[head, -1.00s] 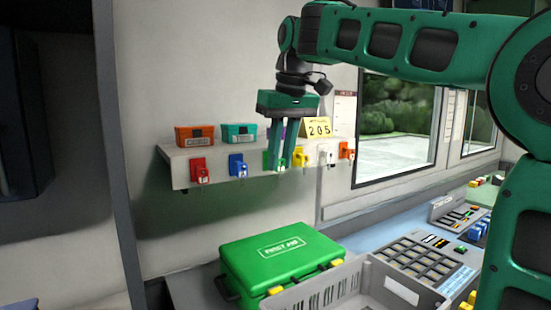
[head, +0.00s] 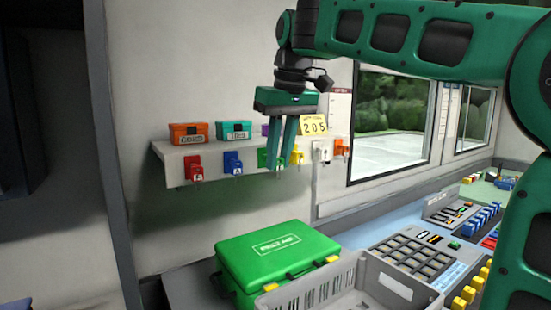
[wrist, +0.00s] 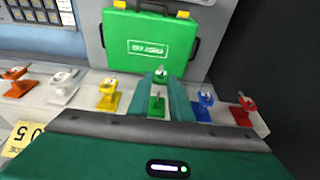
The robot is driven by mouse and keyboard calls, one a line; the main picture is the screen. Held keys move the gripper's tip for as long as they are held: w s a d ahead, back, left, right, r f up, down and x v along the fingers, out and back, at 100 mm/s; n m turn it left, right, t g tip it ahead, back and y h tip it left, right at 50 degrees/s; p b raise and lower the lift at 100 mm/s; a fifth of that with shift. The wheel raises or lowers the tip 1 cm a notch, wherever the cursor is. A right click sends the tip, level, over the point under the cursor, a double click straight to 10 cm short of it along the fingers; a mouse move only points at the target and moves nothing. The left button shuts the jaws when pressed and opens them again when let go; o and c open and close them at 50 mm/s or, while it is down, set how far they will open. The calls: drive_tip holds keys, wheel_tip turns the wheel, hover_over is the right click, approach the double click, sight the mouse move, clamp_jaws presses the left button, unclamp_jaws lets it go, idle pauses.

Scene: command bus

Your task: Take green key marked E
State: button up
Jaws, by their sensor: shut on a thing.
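The green key (wrist: 160,76) shows at my fingertips in the wrist view, and a green holder or tag (wrist: 157,104) shows between the fingers nearer the palm. My gripper (head: 279,164) reaches down over the shelf edge and is shut on the green key. In the head view green parts show beside and between the fingers; the rest is hidden. The letter on the key cannot be read.
A yellow key (head: 296,156) hangs close right of my fingers and a blue key (head: 233,163) hangs to the left. Red (head: 194,168), white (head: 321,151) and orange (head: 341,148) keys line the same shelf edge. A green first aid box (head: 278,262) and grey crate (head: 372,268) stand below.

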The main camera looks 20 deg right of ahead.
drive_tip(key=s+r, duration=0.1)
drive_tip(key=s, duration=0.1)
drive_tip(key=s+r, duration=0.2)
drive_tip(key=shift+d, duration=0.4)
